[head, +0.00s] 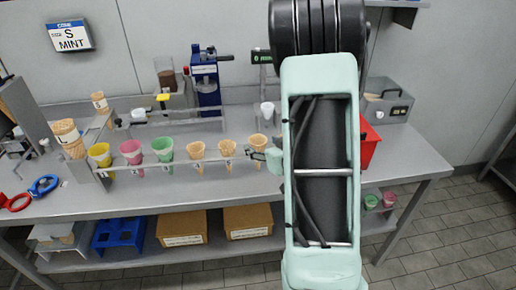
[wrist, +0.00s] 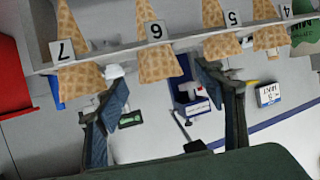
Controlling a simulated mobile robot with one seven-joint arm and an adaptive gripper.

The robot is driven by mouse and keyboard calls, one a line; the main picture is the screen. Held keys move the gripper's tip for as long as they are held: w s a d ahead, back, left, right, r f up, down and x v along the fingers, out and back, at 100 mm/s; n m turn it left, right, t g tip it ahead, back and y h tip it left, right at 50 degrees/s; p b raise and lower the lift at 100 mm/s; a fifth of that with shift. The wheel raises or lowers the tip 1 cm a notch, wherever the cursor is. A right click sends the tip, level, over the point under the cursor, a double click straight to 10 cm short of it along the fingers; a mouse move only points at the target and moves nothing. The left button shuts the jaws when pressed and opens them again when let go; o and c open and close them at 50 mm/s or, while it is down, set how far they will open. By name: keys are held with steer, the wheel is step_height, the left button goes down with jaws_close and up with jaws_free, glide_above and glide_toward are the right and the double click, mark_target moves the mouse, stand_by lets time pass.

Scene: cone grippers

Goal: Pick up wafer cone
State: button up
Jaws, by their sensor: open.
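Several tan wafer cones stand wide end up in a rail. In the head view they include one at slot 4 (head: 196,150), one at slot 5 (head: 227,147) and one at slot 6 (head: 257,142). My gripper (head: 264,155) is right beside the slot 6 cone. The wrist view is upside down and shows my open gripper (wrist: 163,88), with the slot 6 cone (wrist: 157,66) between and just beyond its fingertips. The cone at slot 7 (wrist: 82,80) is near one finger; my arm hides it in the head view. I cannot tell whether any finger touches a cone.
Yellow (head: 99,153), pink (head: 132,151) and green (head: 163,148) cups stand in the same rail at left. A blue press (head: 206,82) is behind, and a red bin (head: 369,145) is right of my arm.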

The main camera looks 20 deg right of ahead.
steer(key=x, duration=0.4)
steer(key=shift+w+r+p, duration=0.1)
steer(key=shift+w+p, duration=0.05)
steer(key=shift+p, duration=0.15)
steer(key=c, duration=0.8)
